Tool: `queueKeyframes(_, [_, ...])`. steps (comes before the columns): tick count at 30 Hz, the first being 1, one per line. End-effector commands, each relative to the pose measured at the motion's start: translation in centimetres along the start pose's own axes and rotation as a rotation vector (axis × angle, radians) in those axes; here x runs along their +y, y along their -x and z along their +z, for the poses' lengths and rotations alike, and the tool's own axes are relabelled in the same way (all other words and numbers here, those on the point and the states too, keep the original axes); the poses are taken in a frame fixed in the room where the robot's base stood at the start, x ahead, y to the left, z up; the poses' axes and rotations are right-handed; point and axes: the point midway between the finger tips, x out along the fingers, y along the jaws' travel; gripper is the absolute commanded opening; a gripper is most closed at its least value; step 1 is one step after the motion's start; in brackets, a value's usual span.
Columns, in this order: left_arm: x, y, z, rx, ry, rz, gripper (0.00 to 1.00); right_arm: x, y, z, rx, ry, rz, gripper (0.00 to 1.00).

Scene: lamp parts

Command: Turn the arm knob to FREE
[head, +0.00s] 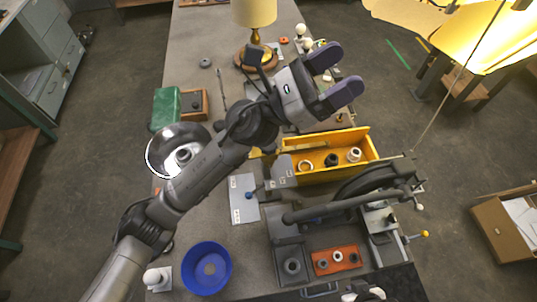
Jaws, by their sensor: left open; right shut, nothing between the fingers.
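I cannot make out a FREE mark, or tell for certain which part is the arm knob. A small blue knob (251,194) shows at a pale marked card (243,212) on the bench. A yellow-tipped lever (424,233) sticks out right of the dark fixture (291,265), which has a dark bar (340,206) across it. My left gripper (335,75) has purple fingers spread open and empty. It is high over the bench, beyond the yellow bin and well apart from both the knob and the lever. My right gripper's fingers cannot be made out.
A yellow bin (325,175) with several rings is beyond the fixture. An orange tray (337,261) holds rings. A blue bowl (206,268), a shiny lamp shade (160,151), a green box (166,107) and a lamp (254,12) stand around.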

Motion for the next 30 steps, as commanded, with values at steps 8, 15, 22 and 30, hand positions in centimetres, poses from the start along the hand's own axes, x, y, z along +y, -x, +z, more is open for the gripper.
queueKeyframes(8, [-3.9,-1.7,-6.6,0.298,-0.76,-0.613,0.71,-0.2,-6.6,2.1,0.001,0.001,0.001,0.0])
queueKeyframes(15, [-0.1,4.2,-11.7,0.638,-1.324,-1.343,0.71,-0.3,-10.5,3.4,-0.002,0.003,0.002,0.0])
queueKeyframes(22, [5.4,11.2,-10.5,0.858,-1.382,-1.946,0.71,-0.3,-12.1,4.0,-0.002,0.003,0.002,0.0])
queueKeyframes(30, [8.1,15.2,-7.5,0.948,-1.244,-2.281,0.71,-0.4,-12.9,4.3,-0.002,0.003,0.002,0.0])
